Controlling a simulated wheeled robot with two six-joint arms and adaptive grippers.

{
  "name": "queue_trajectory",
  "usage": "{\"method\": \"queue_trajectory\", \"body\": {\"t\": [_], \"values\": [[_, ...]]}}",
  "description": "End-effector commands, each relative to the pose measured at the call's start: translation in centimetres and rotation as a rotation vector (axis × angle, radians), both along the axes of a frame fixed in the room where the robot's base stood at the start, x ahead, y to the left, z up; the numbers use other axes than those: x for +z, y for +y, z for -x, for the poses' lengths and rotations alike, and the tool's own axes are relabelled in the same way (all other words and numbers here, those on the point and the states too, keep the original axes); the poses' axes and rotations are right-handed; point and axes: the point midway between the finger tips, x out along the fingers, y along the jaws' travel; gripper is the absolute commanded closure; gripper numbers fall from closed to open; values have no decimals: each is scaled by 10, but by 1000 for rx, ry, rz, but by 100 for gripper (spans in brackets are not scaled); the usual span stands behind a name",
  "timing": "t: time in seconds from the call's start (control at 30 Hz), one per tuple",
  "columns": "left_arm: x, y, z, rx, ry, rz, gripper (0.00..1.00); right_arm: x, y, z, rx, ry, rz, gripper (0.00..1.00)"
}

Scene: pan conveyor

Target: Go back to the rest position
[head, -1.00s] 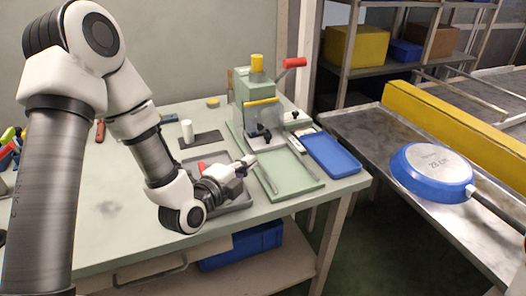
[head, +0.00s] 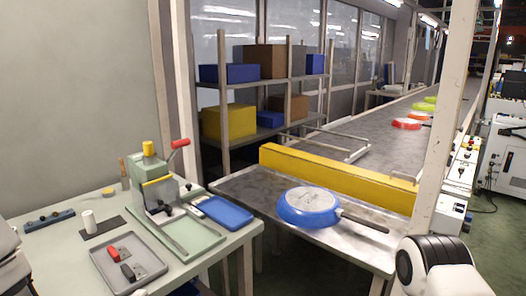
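Neither of my grippers shows in the head view. Only a bit of my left arm shows at the lower left edge, and a white and black link of my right arm at the lower right. The blue pan (head: 309,206) lies upside down on the metal table (head: 262,196), its dark handle (head: 365,223) pointing right. The grey tray (head: 105,268) on the green workbench (head: 68,263) holds a red piece (head: 118,254) and a black piece (head: 133,271). The green press (head: 150,182) with its red-knobbed lever stands behind that tray.
A blue tray (head: 225,212) lies at the bench's right edge. A yellow barrier (head: 330,186) runs behind the pan. Shelves with boxes stand at the back. A conveyor (head: 385,135) with coloured pans (head: 407,124) stretches away at the right, past a pale post (head: 440,130).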

Motion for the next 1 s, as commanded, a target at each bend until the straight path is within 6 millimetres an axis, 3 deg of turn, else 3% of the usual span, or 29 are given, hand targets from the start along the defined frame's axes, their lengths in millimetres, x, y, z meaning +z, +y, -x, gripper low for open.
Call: {"method": "queue_trajectory", "body": {"t": [0.17,0.37,0.47,0.5,0.6,0.7,0.8,1.0], "values": [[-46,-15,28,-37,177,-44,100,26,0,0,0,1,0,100],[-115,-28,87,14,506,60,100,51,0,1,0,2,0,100],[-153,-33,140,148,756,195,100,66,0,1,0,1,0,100],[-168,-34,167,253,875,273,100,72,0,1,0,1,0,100],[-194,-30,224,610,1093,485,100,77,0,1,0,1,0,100],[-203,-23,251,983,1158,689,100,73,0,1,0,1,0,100],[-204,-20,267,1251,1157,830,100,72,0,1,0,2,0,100],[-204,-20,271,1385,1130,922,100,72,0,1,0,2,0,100]]}}
